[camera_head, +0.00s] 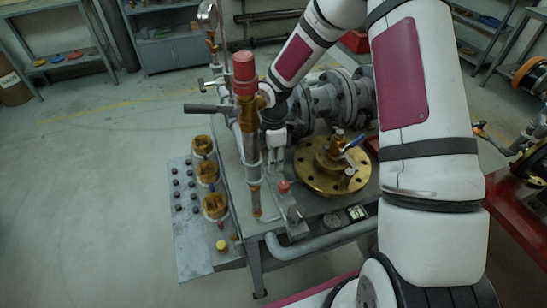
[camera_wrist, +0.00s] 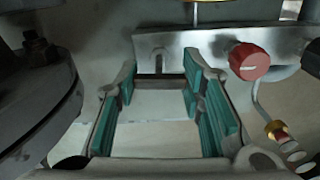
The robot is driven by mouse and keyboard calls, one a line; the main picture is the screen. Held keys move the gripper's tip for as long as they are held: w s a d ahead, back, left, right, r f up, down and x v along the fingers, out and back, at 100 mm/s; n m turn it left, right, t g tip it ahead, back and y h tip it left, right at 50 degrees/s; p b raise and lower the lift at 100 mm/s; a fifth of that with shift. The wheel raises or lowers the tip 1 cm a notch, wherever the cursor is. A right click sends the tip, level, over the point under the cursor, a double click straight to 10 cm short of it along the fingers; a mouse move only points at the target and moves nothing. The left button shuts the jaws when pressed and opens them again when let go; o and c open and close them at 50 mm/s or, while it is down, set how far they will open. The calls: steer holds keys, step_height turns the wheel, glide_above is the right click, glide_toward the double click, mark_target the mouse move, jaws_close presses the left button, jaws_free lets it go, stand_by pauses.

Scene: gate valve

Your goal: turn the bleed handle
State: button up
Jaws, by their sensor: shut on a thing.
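My gripper (camera_head: 277,168) points down between the red-capped brass valve (camera_head: 245,75) and the flanged grey valve body (camera_head: 325,98). I cannot tell for sure whether this bar is the bleed handle. A grey plate with a slot (camera_wrist: 200,42) lies just beyond the tips. A red knob (camera_wrist: 248,62) sits on it, right of the fingers and apart from them. The red knob also shows in the head view (camera_head: 284,187).
A black lever (camera_head: 207,108) sticks out left of the brass valve. A brass flange with a blue-handled valve (camera_head: 332,170) lies to the right. A panel with several brass cups (camera_head: 185,225) stands at left. A grey pipe (camera_head: 315,240) runs along the front.

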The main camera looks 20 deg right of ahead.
steer(key=o, duration=1.2)
steer(key=shift+c, duration=0.2)
step_height(320, 180, up, 12)
steer(key=s+d+r+m+t+h, duration=0.15)
steer(key=s+r+m, duration=0.35)
steer(key=r, duration=0.5)
steer(key=s+r+m+t, duration=0.1)
steer(key=s+r+m, duration=0.3)
steer(key=s, duration=0.3)
steer(key=s+a+r+m+t+y, duration=0.1)
steer(key=s+r+m, duration=0.3)
steer(key=s, duration=0.3)
steer(key=s+r+m+t, duration=0.1)
steer(key=s+r+m, duration=0.3)
steer(key=s, duration=0.4)
steer(key=shift+a+t, duration=0.25)
steer(key=shift+t, duration=0.1)
